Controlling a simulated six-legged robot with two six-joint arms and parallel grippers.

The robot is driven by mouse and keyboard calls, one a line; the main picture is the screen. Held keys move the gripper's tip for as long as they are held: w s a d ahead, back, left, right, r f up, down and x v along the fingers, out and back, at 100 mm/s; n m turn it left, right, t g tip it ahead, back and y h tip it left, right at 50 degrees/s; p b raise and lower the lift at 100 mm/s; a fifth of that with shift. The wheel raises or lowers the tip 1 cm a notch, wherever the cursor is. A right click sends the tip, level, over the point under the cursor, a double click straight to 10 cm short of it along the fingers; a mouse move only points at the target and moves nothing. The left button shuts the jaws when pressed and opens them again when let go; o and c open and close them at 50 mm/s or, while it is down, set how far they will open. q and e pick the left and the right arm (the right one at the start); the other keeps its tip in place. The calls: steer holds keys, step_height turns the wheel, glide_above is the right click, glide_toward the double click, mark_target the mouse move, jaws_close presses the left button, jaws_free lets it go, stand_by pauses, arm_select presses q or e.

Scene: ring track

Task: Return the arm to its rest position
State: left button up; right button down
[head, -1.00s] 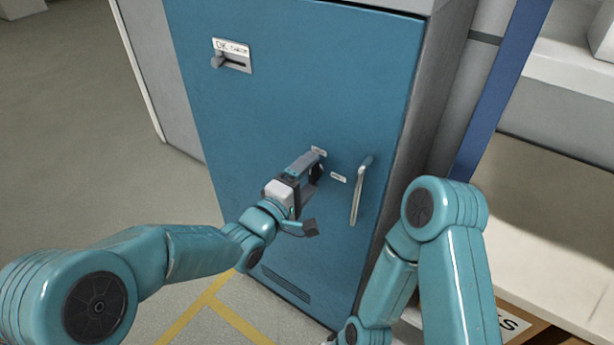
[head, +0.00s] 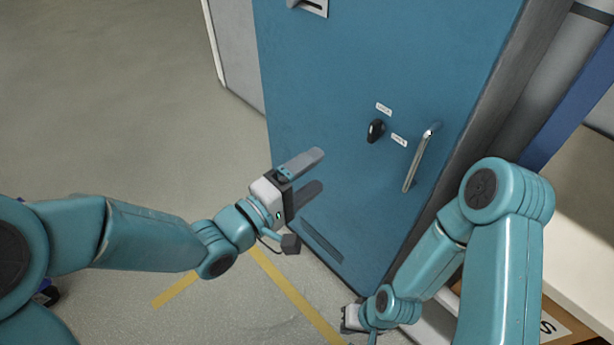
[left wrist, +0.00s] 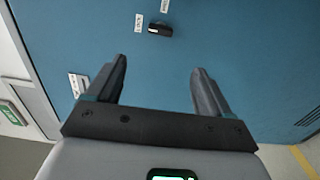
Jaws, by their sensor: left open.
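My left gripper (head: 317,171) is open and empty, in front of the blue cabinet door (head: 350,60) and to the left of its knob. A gap shows between the gripper and the black knob (head: 376,131). In the left wrist view the two fingers of my left gripper (left wrist: 160,68) are spread wide, with nothing between them. The knob (left wrist: 160,29) shows beyond them on the door. My right gripper (head: 352,318) hangs low at the bottom, mostly hidden by its own arm, so its jaws cannot be made out.
A metal handle (head: 421,158) stands on the door right of the knob, with small labels near the knob. A slotted plate (head: 312,6) is cut off at the top. A pale worktop (head: 585,225) lies at the right. Open grey floor (head: 120,110) spreads left.

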arm_select(q)
steer(key=shift+s+a, duration=0.15)
stand_by(0.4)
steer(key=s+a+f+n+g+y+p, duration=0.1)
steer(key=a+f+n+g+y+p, duration=0.2)
steer(key=a+f, duration=0.5)
steer(key=s+a+f+n+y+p, duration=0.15)
steer(key=a+f+y+p, duration=0.3)
steer(key=f, duration=0.75)
steer(key=s+a+f+m+g+y, duration=0.1)
steer(key=s+f+m+g, duration=0.2)
steer(key=s, duration=0.4)
steer(key=s+a+f+m+g+y, duration=0.1)
steer(key=s+a+f+m+g, duration=0.1)
steer(key=s+f+m+g, duration=0.2)
steer(key=s+f+m, duration=0.1)
steer(key=s+m, duration=0.2)
steer(key=s, duration=0.1)
steer(key=shift+s+f+g+y, duration=0.2)
steer(key=shift+f+g+y, duration=0.1)
steer(key=shift+f+y, duration=0.05)
